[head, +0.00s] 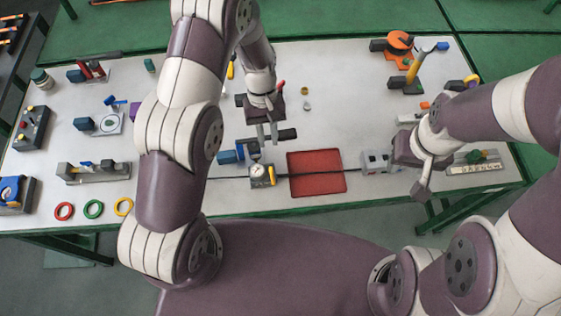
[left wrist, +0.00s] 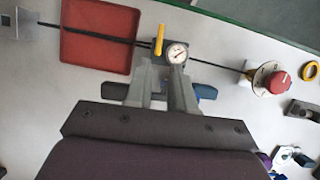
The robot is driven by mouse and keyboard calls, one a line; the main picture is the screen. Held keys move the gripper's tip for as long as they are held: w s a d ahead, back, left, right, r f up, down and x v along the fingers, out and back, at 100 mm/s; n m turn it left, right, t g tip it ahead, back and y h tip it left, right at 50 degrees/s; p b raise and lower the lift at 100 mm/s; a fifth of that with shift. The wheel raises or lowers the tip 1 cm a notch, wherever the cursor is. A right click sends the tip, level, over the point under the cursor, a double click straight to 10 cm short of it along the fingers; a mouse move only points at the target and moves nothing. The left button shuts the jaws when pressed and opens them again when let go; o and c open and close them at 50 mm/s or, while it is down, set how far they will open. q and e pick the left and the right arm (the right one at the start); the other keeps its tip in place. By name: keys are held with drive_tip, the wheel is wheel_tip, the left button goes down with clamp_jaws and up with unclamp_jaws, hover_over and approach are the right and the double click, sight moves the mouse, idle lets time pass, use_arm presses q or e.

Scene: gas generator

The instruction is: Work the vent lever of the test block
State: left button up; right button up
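The test block (head: 257,178) is a small light block with a round gauge, near the table's front edge. Its yellow lever (head: 272,175) stands on the side toward the red tray. In the left wrist view the gauge (left wrist: 177,53) and yellow lever (left wrist: 158,38) show just beyond my fingertips. My left gripper (head: 267,140) points down behind the block, its fingers apart with nothing seen between them; the fingers also show in the left wrist view (left wrist: 166,82). It appears clear of the lever. My right gripper (head: 424,185) hangs at the right; its finger gap is not clear.
A blue part (head: 228,157) and a dark bar (head: 288,134) flank my left gripper. The table's centre right is mostly clear.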

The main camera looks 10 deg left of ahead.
use_arm(q)
drive_tip(key=p, duration=0.2)
approach(273, 178)
drive_tip(key=shift+s+d+f, duration=0.1)
drive_tip(key=shift+s+d, duration=0.1)
drive_tip(key=shift+s, duration=0.05)
drive_tip(key=x, duration=0.4)
drive_tip(key=p+x, duration=0.1)
drive_tip(key=x, duration=0.1)
drive_tip(key=shift+a+f, duration=0.25)
drive_tip(key=shift+s+d+f, duration=0.15)
drive_tip(key=shift+s+f, duration=0.05)
drive_tip(key=shift+f, duration=0.3)
clamp_jaws()
